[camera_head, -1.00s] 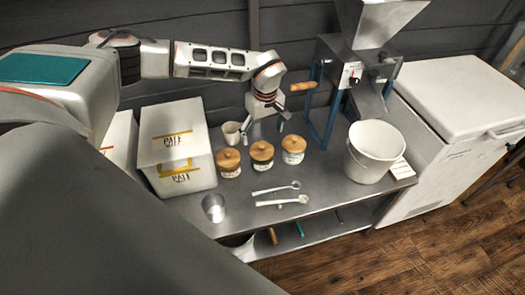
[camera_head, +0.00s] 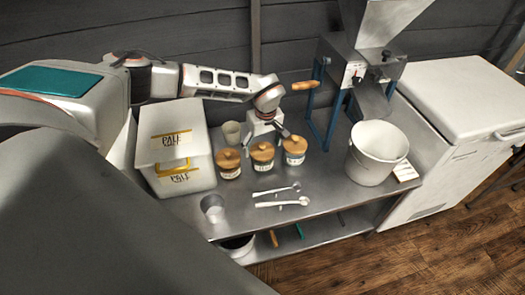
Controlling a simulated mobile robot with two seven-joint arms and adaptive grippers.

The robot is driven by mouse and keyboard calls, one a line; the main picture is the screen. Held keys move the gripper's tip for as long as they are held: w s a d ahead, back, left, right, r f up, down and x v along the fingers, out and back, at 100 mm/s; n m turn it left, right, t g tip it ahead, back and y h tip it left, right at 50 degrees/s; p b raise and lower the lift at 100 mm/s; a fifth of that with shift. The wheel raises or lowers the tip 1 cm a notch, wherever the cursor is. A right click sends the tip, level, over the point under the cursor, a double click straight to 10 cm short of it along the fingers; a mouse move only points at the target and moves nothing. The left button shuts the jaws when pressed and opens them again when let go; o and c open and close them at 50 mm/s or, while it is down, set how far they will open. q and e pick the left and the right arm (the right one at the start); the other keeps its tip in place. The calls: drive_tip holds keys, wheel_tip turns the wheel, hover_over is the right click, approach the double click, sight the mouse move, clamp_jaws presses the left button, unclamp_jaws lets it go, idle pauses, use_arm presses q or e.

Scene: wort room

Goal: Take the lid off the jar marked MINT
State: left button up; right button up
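Three jars with round wooden lids stand in a row on the steel table: a left jar (camera_head: 229,172), a middle jar with a greenish label band (camera_head: 262,164) and a right jar with a bluish label band (camera_head: 294,158). All three lids are on. The label words are too small to read, so I cannot tell which is marked MINT. My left gripper (camera_head: 267,134) points down just behind the middle and right jars, its fingers spread and nothing seen between them. One finger is close to the right jar's lid; contact is unclear. My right gripper is out of view.
A mug (camera_head: 232,133) stands behind the left jar. Pale-malt boxes (camera_head: 172,133) stand left; a white bucket (camera_head: 375,155) and a mill (camera_head: 362,75) stand right.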

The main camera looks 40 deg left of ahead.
use_arm(q)
drive_tip(key=c, duration=0.8)
drive_tip(key=shift+s+f, duration=0.1)
drive_tip(key=shift+s, duration=0.05)
drive_tip(key=shift+c, duration=0.2)
